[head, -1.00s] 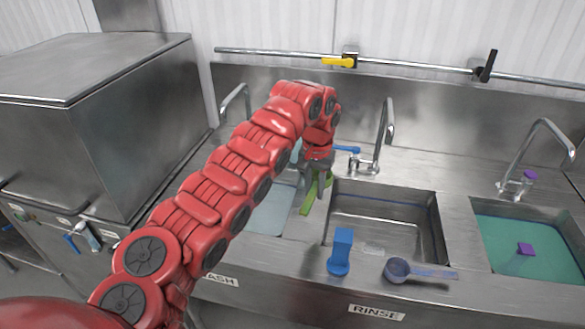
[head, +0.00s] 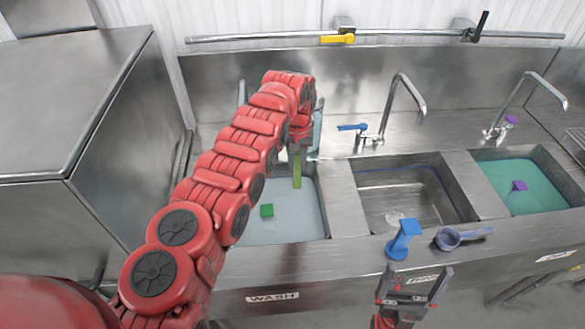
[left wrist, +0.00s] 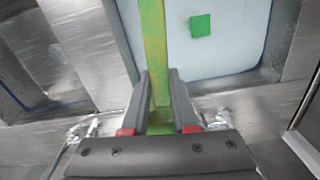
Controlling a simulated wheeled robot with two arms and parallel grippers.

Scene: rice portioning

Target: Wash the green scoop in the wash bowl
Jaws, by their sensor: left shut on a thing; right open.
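My left gripper (head: 299,146) is shut on a long green handle (head: 297,171), which I take for the green scoop. The handle points down over the wash bowl (head: 323,200); I cannot tell whether it touches the pale water. In the left wrist view my left gripper (left wrist: 160,90) holds the same green handle (left wrist: 154,45) between its fingers. No scoop cup shows. A separate green square piece (head: 267,210) sits in the wash bowl and also shows in the left wrist view (left wrist: 200,26). My right gripper (head: 415,288) is open and empty in front of the counter.
The rinse basin (head: 445,208) is in the middle. A right basin holds green liquid (head: 500,185) and a purple piece (head: 519,186). A blue-handled tool (head: 404,240) and a blue-grey scoop (head: 447,239) rest on the front ledge. Taps stand behind.

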